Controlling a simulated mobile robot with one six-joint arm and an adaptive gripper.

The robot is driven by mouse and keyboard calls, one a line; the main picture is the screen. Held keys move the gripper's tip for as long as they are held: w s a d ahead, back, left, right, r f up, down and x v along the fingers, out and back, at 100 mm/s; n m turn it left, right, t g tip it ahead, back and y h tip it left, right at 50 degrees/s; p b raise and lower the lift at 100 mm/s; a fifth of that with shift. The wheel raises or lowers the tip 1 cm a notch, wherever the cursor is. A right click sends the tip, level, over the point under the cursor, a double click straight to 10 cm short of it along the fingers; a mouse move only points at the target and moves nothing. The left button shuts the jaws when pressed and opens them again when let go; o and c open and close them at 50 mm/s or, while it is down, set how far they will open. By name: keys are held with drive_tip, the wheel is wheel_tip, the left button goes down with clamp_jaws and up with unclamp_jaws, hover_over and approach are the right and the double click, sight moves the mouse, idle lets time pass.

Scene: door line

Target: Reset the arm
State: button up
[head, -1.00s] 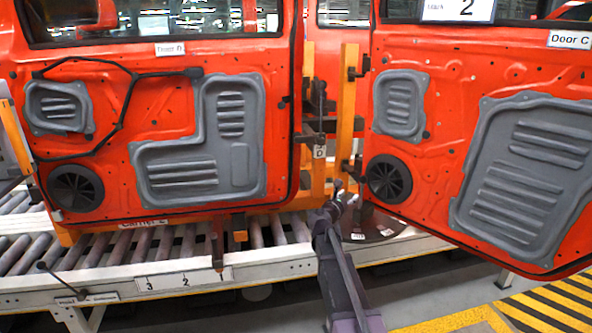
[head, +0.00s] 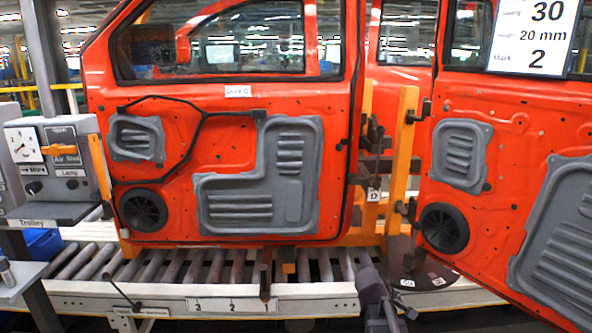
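My arm shows at the bottom of the head view, right of centre, as a dark grey-purple shape with its end, my gripper (head: 382,300), low in front of the roller conveyor. It is small and dark, and I cannot make out whether its fingers are open or shut. I see nothing clearly held in it.
A red door (head: 230,120) with grey panels and a black cable stands on the roller conveyor (head: 200,264). A second red door (head: 500,140) hangs at the right, under a sign (head: 533,35). Orange posts (head: 402,150) and a dark round plate (head: 420,272) stand between them. A control box (head: 55,155) is at the left.

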drive_tip(key=s+a+m+g+y+p, duration=0.3)
drive_tip(key=s+a+m+y, duration=0.4)
drive_tip(key=s+a, duration=0.5)
drive_tip(key=shift+s+f+m+g, duration=0.25)
drive_tip(key=shift+s+m+g, duration=0.2)
drive_tip(key=shift+s, duration=0.55)
